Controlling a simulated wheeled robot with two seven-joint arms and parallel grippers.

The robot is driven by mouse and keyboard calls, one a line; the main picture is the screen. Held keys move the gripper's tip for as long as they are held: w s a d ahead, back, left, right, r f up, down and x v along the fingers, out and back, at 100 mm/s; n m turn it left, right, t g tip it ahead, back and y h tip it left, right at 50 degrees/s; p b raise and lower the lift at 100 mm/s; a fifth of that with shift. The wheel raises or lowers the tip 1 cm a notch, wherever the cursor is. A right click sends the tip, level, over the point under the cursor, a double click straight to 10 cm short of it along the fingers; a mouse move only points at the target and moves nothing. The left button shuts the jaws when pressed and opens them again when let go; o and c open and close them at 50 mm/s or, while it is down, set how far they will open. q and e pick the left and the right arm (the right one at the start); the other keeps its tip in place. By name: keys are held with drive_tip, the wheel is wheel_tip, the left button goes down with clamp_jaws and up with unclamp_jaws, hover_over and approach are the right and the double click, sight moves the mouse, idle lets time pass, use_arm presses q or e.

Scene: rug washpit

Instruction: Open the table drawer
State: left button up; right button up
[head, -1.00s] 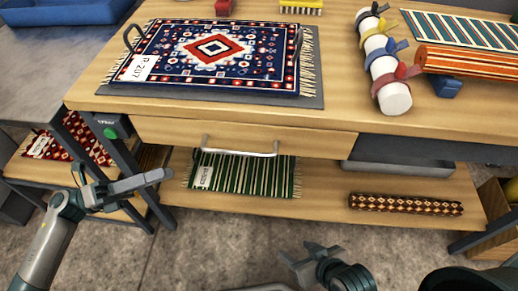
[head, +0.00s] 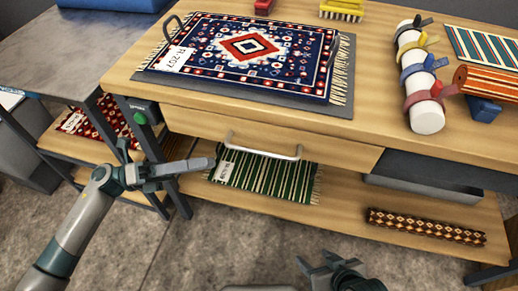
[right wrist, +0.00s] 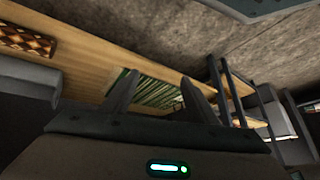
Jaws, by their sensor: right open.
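The table drawer (head: 335,155) has a light wood front under the tabletop and looks shut. Its silver bar handle (head: 264,150) runs along the front's lower part. My left gripper (head: 190,166) is to the left of the handle in the head view, apart from it; whether its fingers are apart is unclear. My right gripper (head: 318,266) is low in the head view, below the handle and in front of the table. It is open and empty; its two fingers show spread in the right wrist view (right wrist: 158,95). The handle cannot be made out in the right wrist view.
The wooden table (head: 230,107) carries a navy patterned rug (head: 215,60) and a white roll with coloured straps (head: 427,115). Its lower shelf (head: 345,190) holds a green striped rug (head: 270,178) and a rolled rug (head: 425,226). A grey table (head: 85,50) stands left. Concrete floor is clear in front.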

sight(259, 151)
use_arm(q)
drive_tip(key=p+x, duration=0.2)
drive_tip(key=x, duration=1)
drive_tip(key=shift+d+r, duration=0.1)
drive_tip(key=shift+d, duration=0.3)
drive_tip(key=shift+d+r, duration=0.1)
drive_tip(key=shift+d, duration=0.5)
use_arm(e)
drive_tip(key=shift+s+d+f+g+h, duration=0.15)
drive_tip(key=shift+s+d+g+h, duration=0.25)
drive_tip(key=shift+d, duration=0.35)
drive_tip(key=shift+s+d+f+g+h, duration=0.2)
drive_tip(key=shift+s+d+g, duration=0.25)
drive_tip(key=shift+d, duration=0.3)
drive_tip(key=shift+w, duration=0.1)
use_arm(q)
clamp_jaws()
use_arm(e)
drive_tip(key=shift+a+r, duration=0.15)
drive_tip(key=shift+r, duration=0.1)
